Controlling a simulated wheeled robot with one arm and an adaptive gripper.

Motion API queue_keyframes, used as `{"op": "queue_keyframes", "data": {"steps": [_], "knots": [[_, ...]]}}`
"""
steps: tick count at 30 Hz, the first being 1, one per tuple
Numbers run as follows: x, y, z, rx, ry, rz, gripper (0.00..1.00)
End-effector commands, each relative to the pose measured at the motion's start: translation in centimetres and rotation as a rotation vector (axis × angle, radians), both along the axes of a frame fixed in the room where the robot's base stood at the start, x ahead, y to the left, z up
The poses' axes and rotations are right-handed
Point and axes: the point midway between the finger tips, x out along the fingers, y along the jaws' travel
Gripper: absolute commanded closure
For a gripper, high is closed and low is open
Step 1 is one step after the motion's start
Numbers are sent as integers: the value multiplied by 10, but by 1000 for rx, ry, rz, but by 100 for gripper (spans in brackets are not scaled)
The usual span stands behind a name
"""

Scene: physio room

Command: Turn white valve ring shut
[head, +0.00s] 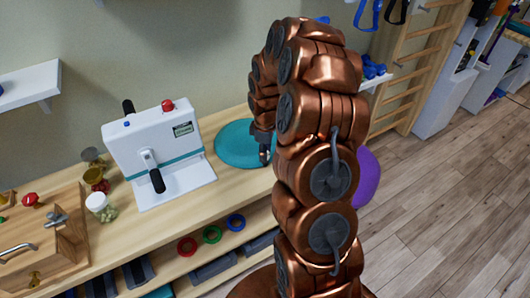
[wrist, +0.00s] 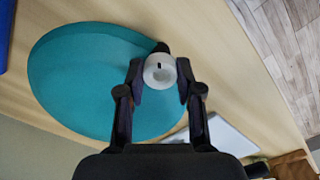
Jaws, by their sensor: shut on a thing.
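The white valve ring (wrist: 159,78) is a small round piece with a short dark mark on its face, in the upper middle of the wrist view. It sits at the edge of a teal round cushion (wrist: 80,80), beside a dark stub. My gripper (wrist: 161,70) is shut on the ring, one fingertip on each side. In the head view my gripper (head: 264,150) is at the right part of the teal cushion (head: 232,147), and I cannot make out the ring there.
The cushion lies on a wooden bench (head: 215,190). Left of it stands a white machine (head: 155,145) with a black-handled crank. A jar (head: 101,207) and a wooden box (head: 45,245) stand farther left. A purple ball (head: 367,178) is right of my arm.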

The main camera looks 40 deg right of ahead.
Motion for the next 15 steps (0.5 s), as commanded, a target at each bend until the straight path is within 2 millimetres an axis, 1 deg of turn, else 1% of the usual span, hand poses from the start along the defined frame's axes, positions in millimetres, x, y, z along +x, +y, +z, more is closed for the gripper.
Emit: {"op": "queue_keyframes", "data": {"steps": [8, 15], "knots": [[0, 0, -7, -1, -2, -137, 100], [0, 0, -7, -1, -2, -341, 100]]}}
